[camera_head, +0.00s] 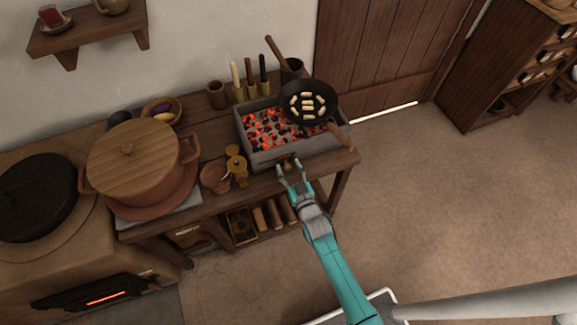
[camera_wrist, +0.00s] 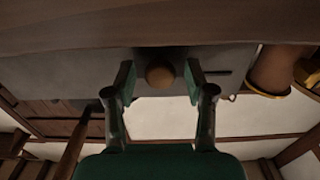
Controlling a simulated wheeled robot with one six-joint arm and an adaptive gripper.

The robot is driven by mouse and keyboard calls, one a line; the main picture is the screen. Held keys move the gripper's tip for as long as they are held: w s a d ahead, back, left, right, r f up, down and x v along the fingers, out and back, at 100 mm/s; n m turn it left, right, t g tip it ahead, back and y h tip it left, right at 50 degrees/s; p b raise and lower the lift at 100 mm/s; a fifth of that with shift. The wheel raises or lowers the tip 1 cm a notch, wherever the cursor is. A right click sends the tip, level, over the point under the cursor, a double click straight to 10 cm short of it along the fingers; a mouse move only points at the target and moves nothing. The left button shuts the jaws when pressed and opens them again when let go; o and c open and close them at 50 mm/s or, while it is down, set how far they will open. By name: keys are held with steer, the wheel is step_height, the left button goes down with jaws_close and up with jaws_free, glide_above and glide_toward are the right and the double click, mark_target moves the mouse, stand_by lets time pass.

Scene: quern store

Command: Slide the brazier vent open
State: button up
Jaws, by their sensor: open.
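The grey brazier (camera_head: 318,147) is a box of glowing coals on the wooden table. In the wrist view its front wall (camera_wrist: 75,72) carries a round wooden knob (camera_wrist: 160,75), with a thin dark slot (camera_wrist: 216,72) to the knob's right. My gripper (camera_head: 291,166) is at the brazier's front wall. In the wrist view my gripper (camera_wrist: 160,82) is open, with one finger on each side of the knob. Gaps show between the knob and both fingers. How far the vent stands open cannot be told.
A black pan (camera_head: 309,101) with several pale pieces sits on the brazier's right part. A small jug (camera_head: 237,168) and clay bowl (camera_head: 215,177) stand left of the brazier. A big lidded pot (camera_head: 133,150) is farther left. The floor (camera_head: 430,210) on the right is clear.

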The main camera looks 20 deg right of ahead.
steer(key=shift+w, duration=0.4)
jaws_close()
